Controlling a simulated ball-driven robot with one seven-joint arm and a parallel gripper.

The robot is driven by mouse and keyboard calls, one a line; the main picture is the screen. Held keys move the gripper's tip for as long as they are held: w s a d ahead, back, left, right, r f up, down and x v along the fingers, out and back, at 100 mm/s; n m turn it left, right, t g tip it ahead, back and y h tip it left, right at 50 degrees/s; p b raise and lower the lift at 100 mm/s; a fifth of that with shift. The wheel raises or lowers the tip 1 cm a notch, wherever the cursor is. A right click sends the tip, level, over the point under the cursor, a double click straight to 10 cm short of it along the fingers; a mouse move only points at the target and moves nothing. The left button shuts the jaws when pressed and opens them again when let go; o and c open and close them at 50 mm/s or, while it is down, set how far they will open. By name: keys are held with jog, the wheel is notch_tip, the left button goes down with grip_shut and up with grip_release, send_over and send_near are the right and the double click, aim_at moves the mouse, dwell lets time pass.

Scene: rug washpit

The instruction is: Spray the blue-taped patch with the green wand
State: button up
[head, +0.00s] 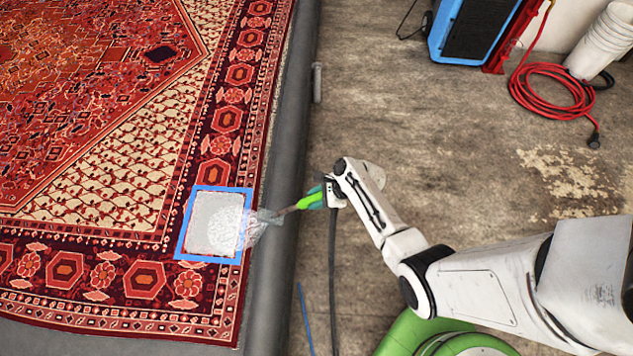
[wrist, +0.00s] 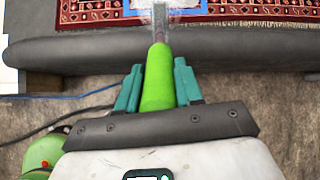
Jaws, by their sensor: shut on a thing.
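The blue-taped patch (head: 207,238) is a pale, whitish rectangle framed in blue tape near the right edge of the red patterned rug (head: 110,150). My gripper (head: 322,196) is shut on the green wand (head: 309,202), to the right of the patch and over the pit's grey edge. The wand's nozzle points left at the patch. A whitish spray fans from its tip onto the right part of the patch. In the wrist view the teal fingers (wrist: 157,88) clasp the green wand handle (wrist: 157,75) from both sides. The spray and blue tape (wrist: 115,14) show at the top.
A grey rounded curb (head: 285,130) borders the rug. A dark hose (head: 332,280) hangs down from the wand. A blue machine (head: 475,28), a coiled red hose (head: 550,88) and white buckets (head: 605,42) stand at the top right. The brown floor between is mostly clear.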

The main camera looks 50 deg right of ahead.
jog(key=w+a+b, duration=0.3)
jog(key=w+a, duration=1.4)
jog(key=shift+a+b, duration=0.15)
jog(key=shift+b, duration=0.15)
dwell(1.3)
jog(key=shift+w, duration=0.1)
dwell(0.8)
